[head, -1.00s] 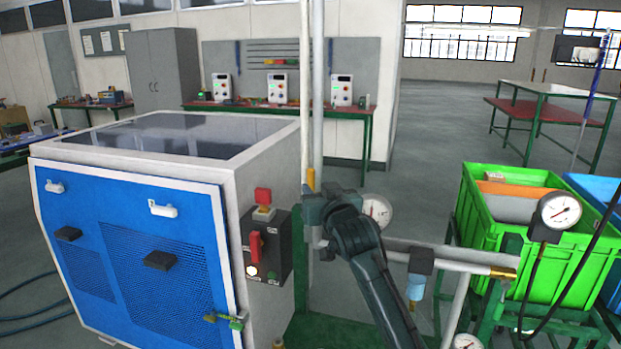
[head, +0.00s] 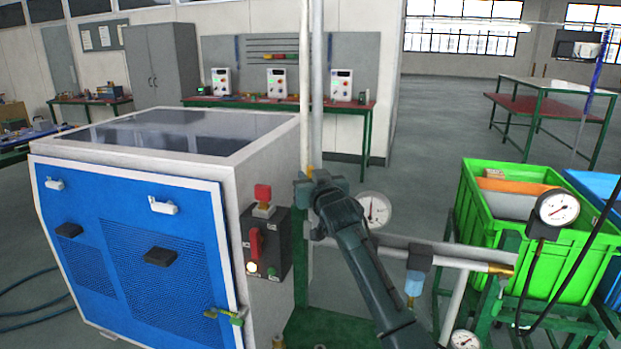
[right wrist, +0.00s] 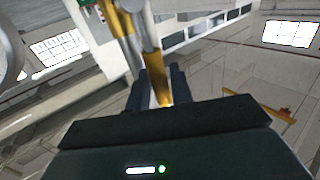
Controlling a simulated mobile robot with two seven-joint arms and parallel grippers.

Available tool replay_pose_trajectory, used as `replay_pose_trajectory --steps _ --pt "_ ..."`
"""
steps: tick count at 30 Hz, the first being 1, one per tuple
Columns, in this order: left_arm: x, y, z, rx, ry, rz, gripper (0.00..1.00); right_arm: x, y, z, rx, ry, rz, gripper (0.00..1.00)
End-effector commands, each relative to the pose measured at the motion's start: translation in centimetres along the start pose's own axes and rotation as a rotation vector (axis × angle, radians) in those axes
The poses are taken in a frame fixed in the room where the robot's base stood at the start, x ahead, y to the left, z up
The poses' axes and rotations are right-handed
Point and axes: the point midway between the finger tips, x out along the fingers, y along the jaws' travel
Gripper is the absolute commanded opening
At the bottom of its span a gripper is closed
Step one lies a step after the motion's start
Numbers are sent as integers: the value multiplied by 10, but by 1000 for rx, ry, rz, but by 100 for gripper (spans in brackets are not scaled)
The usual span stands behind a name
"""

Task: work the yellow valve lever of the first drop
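The yellow valve lever (head: 310,171) is on the thin upright pipe beside the blue machine. In the head view only a small yellow bit shows above my right gripper (head: 306,188), which covers the rest. In the right wrist view the yellow lever (right wrist: 154,72) runs down between the two dark fingers of my right gripper (right wrist: 162,78), near a brass fitting (right wrist: 119,20). The fingers stand slightly apart, one on each side of the lever. I cannot tell whether they press on it. My left gripper is not in view.
The blue machine (head: 140,250) with its red-switch control box (head: 265,243) stands close on the left. A pressure gauge (head: 374,210) and a horizontal pipe (head: 445,258) are right of the lever. A green crate (head: 480,205) stands farther right. Open floor lies behind.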

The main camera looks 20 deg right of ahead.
Motion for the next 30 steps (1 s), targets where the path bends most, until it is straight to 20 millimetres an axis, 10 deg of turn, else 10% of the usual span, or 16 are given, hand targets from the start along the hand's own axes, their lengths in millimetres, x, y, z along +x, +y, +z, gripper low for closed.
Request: replay_pose_trajectory --steps 8,30 --pt "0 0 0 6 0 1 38 0 0 0 0 0 0 0" --pt "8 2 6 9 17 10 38 -4 5 5 91 59 0 0"
